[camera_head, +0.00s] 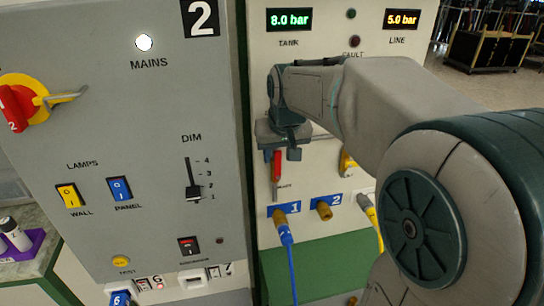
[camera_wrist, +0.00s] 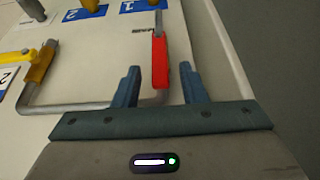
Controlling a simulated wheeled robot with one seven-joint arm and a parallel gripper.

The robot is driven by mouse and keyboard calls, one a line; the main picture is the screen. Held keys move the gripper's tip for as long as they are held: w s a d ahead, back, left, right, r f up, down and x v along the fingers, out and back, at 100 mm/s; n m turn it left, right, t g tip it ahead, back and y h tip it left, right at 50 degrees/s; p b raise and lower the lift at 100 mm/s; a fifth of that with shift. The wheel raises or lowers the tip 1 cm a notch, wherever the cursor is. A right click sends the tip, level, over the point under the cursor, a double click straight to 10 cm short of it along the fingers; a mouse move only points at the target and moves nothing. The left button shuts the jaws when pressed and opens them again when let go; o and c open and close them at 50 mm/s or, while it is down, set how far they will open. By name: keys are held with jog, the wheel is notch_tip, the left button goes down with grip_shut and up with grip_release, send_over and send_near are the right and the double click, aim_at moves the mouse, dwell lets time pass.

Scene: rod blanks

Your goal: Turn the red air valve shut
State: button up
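The red air valve handle (camera_head: 277,165) is a slim upright lever on the cream panel, above the blue label 1. In the wrist view the red handle (camera_wrist: 160,62) shows between the two blue-grey fingers, with a gap on each side. My gripper (camera_head: 284,146) is just above the handle in the head view. It also shows open in the wrist view (camera_wrist: 160,80), its fingers on either side of the handle's end. I see no contact. How deep the handle sits between the fingers cannot be told.
A yellow valve handle (camera_head: 347,163) is to the right, above label 2; a grey pipe (camera_wrist: 85,106) runs between the valves. Brass outlets (camera_head: 323,210) and a blue hose (camera_head: 289,262) are below. A grey switch panel (camera_head: 130,110) stands at left. Displays read 8.0 bar tank and 5.0 bar line.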

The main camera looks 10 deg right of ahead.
aim_at(277, 161)
jog(key=shift+x, duration=2.15)
grip_shut()
